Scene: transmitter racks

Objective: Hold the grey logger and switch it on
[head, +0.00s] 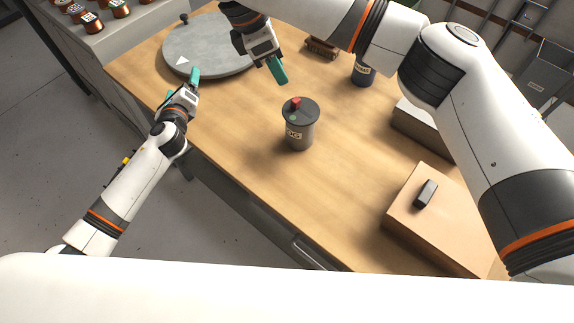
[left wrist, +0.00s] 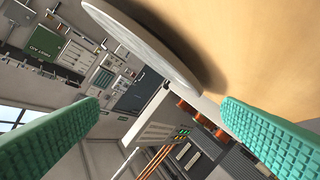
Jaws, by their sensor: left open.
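The grey logger (head: 301,138) stands upright on the wooden table, a dark cylinder with a wider lid and a partly readable pale label. On its lid are a red raised part (head: 296,102) and a small green spot. My left gripper (head: 183,86) is open and empty at the table's left edge, apart from the logger. Its two teal fingers show wide apart in the left wrist view, where the logger is not in sight. My right gripper (head: 277,70) hangs behind and left of the logger in the picture, apart from it. Only one teal finger shows clearly.
A round grey turntable (head: 205,52) lies at the back left. A dark blue container (head: 363,73) and a small brown block (head: 322,48) stand behind the logger. A tan box (head: 432,225) with a dark piece on top is at the right. Table around the logger is clear.

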